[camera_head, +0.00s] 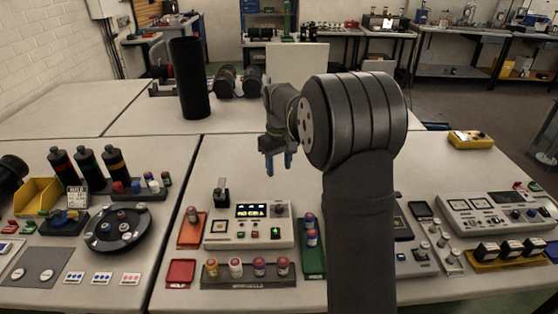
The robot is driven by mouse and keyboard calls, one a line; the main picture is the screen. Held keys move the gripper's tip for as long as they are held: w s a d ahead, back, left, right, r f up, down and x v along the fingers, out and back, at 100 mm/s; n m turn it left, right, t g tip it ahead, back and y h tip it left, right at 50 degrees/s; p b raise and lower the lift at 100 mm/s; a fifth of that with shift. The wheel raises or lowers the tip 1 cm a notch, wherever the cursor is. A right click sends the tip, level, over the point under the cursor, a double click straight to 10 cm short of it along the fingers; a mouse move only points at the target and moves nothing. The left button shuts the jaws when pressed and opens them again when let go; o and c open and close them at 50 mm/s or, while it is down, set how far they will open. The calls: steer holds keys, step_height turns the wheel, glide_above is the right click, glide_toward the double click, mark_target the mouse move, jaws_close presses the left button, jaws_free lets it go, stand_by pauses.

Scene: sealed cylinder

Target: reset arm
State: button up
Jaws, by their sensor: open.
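My gripper (279,166) hangs from the end of my arm near the middle of the picture, with blue fingertips pointing down. It is open and holds nothing that I can see. It is above the table, behind and above a white device (249,228) with a lit display and a green button. My arm's large dark joint and upright link fill the centre right and hide part of the table.
A rack (249,274) with several capped vials stands at the front. A green tray (312,258) holds vials beside my arm. A tall black cylinder (189,80) stands behind left. A round black carousel (119,229) sits left. The table behind the device is mostly clear.

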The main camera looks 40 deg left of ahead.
mark_target(279, 206)
steer(key=shift+r, duration=0.75)
steer(key=shift+f, duration=0.1)
step_height(279, 206, down, 17)
steer(key=shift+f, duration=0.15)
stand_by(0.4)
steer(key=shift+f, duration=0.15)
steer(key=shift+n, duration=0.7)
steer(key=n, duration=1.1)
steer(key=shift+s, duration=0.1)
steer(key=shift+n, duration=2.1)
